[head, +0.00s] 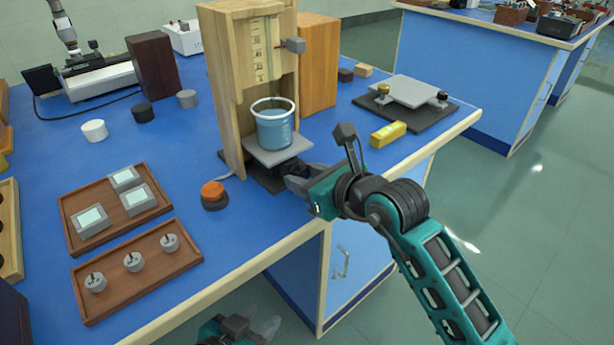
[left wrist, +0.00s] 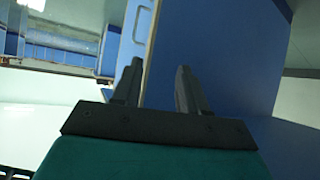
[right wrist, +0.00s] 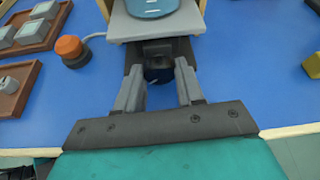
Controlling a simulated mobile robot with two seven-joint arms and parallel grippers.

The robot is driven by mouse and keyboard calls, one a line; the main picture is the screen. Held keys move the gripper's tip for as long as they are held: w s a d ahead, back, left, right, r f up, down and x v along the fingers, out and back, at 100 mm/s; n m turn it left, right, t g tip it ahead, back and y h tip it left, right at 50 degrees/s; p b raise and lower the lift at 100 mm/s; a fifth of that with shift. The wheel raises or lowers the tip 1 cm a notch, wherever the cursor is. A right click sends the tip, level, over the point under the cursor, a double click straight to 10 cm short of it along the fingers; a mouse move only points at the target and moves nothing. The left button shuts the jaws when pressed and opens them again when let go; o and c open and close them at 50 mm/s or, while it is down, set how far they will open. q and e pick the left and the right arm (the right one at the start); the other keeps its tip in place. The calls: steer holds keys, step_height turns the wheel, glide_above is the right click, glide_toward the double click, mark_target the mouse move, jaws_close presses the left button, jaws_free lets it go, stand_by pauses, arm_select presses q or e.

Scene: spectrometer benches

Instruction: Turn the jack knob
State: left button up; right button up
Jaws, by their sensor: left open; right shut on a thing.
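The jack has a light grey platform (head: 279,152) in front of a wooden stand, with a dark base below it. A blue beaker (head: 274,127) stands on the platform; its lower part shows in the right wrist view (right wrist: 148,8). The dark jack knob (right wrist: 158,70) sits just under the platform's front edge. My right gripper (head: 300,178) is shut on the knob, with one finger on each side in the right wrist view (right wrist: 157,80). The fingers partly hide the knob in the head view. My left gripper (head: 252,328) is open and empty, low beside the bench front (left wrist: 158,75).
The wooden stand (head: 225,95) with a scale rises behind the beaker. An orange-topped button (head: 213,192) lies left of the jack. A yellow block (head: 388,134) and a dark-based plate device (head: 410,92) lie right. Wooden trays (head: 140,275) fill the front left.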

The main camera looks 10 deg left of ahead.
steer(key=shift+n, duration=0.3)
steer(key=n+b, duration=0.1)
steer(key=b, duration=0.3)
steer(key=shift+f+t, duration=0.3)
steer(key=shift+t, duration=0.1)
steer(key=shift+h+b, duration=0.3)
steer(key=shift+b, duration=0.25)
steer(key=shift+r+b, duration=0.2)
steer(key=shift+b, duration=0.25)
arm_select(q)
steer(key=f, duration=0.1)
steer(key=d+f, duration=0.1)
steer(key=f, duration=0.1)
steer(key=shift+w+d+f+h, duration=0.15)
steer(key=shift+w+f+h, duration=0.15)
steer(key=shift+w, duration=0.05)
arm_select(e)
steer(key=shift+r, duration=0.1)
steer(key=o, duration=1)
arm_select(q)
steer(key=shift+f, duration=0.2)
arm_select(e)
steer(key=shift+o, duration=0.2)
